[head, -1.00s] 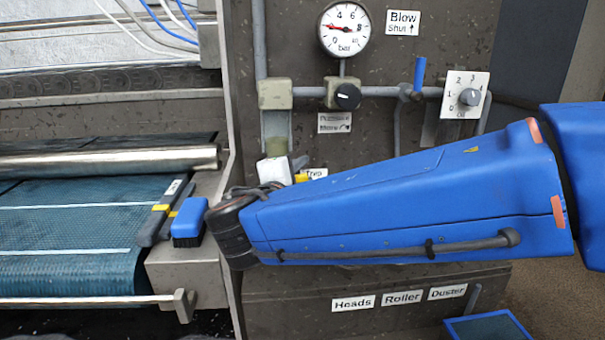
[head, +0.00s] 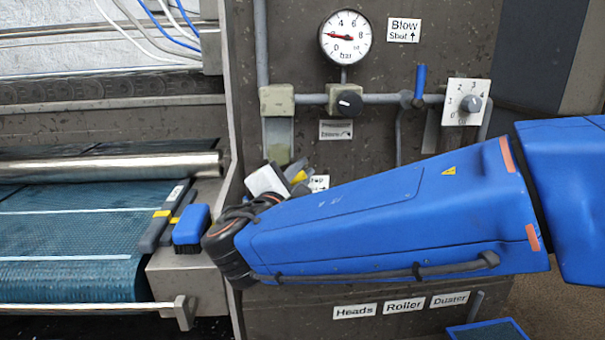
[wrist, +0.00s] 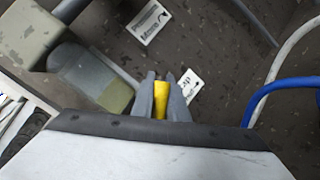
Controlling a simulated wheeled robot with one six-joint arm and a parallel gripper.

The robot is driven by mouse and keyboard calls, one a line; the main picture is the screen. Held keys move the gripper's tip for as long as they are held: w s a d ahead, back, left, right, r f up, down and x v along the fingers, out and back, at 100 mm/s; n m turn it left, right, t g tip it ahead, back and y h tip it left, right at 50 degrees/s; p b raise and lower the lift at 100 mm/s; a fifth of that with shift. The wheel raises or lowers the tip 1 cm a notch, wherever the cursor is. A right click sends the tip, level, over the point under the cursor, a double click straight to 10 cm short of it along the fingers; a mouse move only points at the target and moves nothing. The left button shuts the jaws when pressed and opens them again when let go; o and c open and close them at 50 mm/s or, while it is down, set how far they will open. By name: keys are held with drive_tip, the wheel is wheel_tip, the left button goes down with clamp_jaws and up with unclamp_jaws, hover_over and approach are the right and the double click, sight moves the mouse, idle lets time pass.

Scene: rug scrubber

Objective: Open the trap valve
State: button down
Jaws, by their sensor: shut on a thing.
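My gripper (wrist: 160,88) is shut on a small yellow handle (wrist: 161,100), with one grey finger on each side of it. In the head view my gripper (head: 299,178) reaches in from the right under the air line, and a bit of the yellow handle (head: 300,176) shows between its fingers. The handle is just below and right of the trap bowl (head: 278,140), which also shows in the wrist view (wrist: 88,75) with yellowish matter at its bottom end. The Trap label (head: 319,183) is right beside the fingers, partly covered. The valve body behind the handle is hidden.
A pressure gauge (head: 345,38), a black regulator knob (head: 348,104), a blue blow lever (head: 420,85) and a grey dial (head: 470,104) are above my arm. A blue brush (head: 191,226) lies on the ledge at left. A blue hose (wrist: 285,85) hangs right in the wrist view.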

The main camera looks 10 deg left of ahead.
drive_tip(key=c, duration=1.7)
unclamp_jaws()
drive_tip(key=shift+c, duration=0.2)
